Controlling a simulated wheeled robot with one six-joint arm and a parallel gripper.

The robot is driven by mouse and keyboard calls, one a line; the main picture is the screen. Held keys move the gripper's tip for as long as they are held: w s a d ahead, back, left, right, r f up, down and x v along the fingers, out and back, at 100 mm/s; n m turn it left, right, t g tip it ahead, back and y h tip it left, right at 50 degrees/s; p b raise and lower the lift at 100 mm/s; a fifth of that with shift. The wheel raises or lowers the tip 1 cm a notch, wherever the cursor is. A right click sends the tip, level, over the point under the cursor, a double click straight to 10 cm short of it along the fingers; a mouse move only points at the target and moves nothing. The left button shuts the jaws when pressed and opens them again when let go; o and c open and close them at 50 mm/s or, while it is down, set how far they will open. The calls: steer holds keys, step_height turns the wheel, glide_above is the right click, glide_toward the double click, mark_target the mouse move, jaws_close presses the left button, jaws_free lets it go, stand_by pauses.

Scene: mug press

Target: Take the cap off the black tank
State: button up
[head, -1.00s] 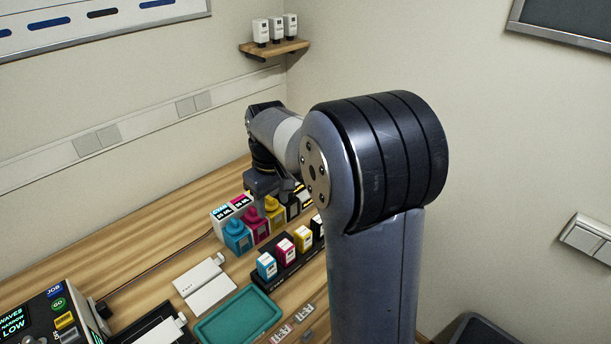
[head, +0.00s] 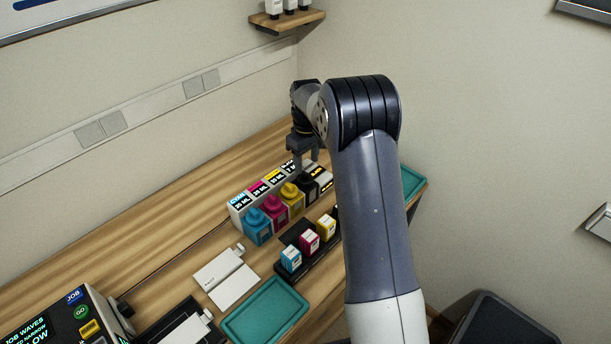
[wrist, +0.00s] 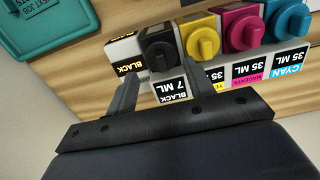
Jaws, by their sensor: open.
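The black tank (head: 312,192) stands at the right end of a row of ink tanks, partly hidden by my arm in the head view. In the wrist view its black cap (wrist: 160,48) is on it, with a raised grip on top. My gripper (wrist: 160,75) is open and empty. Its two fingers lie to the left and right of the cap in the wrist view, apart from it. In the head view my gripper (head: 306,162) hangs above the black end of the row.
Yellow (wrist: 203,35), magenta (wrist: 242,27) and cyan (wrist: 288,22) capped tanks stand beside the black one, close to a finger. Labelled white boxes (head: 240,203) stand behind. Small cartridges (head: 309,242) sit in a black holder in front. A teal tray (head: 265,312) lies nearer.

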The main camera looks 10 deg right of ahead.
mark_target(306, 173)
steer(key=shift+w+f+p, duration=0.1)
steer(key=shift+f+p, duration=0.85)
steer(key=shift+f, duration=1.75)
steer(key=shift+c, duration=0.4)
steer(key=c, duration=0.5)
steer(key=shift+r, duration=0.1)
